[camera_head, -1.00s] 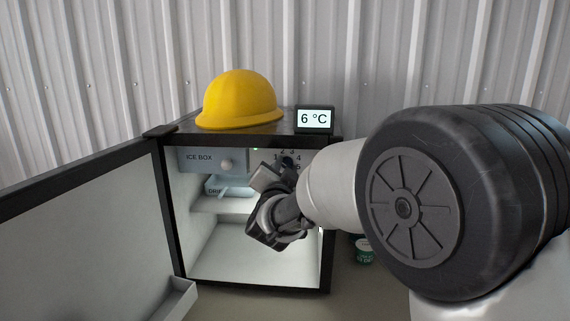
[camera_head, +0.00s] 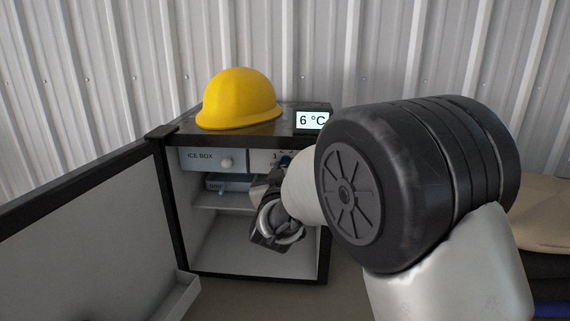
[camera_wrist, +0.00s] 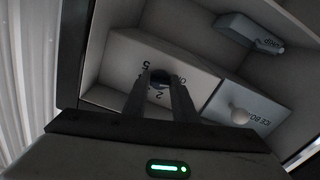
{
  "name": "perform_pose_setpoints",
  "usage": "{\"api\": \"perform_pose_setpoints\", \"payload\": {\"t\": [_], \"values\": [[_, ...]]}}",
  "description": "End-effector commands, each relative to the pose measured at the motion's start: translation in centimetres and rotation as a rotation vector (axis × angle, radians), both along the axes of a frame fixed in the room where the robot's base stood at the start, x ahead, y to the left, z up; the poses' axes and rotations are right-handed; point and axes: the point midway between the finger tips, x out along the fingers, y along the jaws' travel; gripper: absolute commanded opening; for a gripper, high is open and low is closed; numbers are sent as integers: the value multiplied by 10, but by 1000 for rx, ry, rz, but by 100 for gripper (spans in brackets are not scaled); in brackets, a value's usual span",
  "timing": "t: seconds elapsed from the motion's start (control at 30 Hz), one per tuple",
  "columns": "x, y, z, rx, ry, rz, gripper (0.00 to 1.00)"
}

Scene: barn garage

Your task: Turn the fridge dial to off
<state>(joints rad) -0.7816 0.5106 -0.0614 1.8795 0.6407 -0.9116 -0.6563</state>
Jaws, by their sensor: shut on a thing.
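The fridge (camera_head: 179,220) stands open, its door (camera_head: 90,240) swung out to the left. A panel (camera_head: 262,158) with printed numbers sits at its upper right, beside the ice box. In the wrist view, the dark round dial (camera_wrist: 160,76) is on this numbered panel (camera_wrist: 130,55). My gripper (camera_wrist: 160,88) is shut on the dial, one finger on each side. The fingers cover part of the dial, so its setting is unclear. In the head view, my gripper (camera_head: 286,170) is at the panel, mostly hidden by my own arm. The fridge interior looks dim.
A display (camera_head: 312,120) on the fridge top reads 6 °C, beside a yellow hard hat (camera_head: 238,98). The ice box (camera_head: 200,159) has a round knob, with a grey drip tray (camera_head: 228,183) below. The lower fridge space is empty.

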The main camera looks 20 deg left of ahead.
Motion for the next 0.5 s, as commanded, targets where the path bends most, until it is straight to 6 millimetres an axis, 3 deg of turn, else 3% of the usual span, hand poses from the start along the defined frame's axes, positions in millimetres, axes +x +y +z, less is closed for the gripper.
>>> {"api": "perform_pose_setpoints", "payload": {"t": [0.5], "values": [[0, 0, -1, -135, -31, 1, 2]]}}
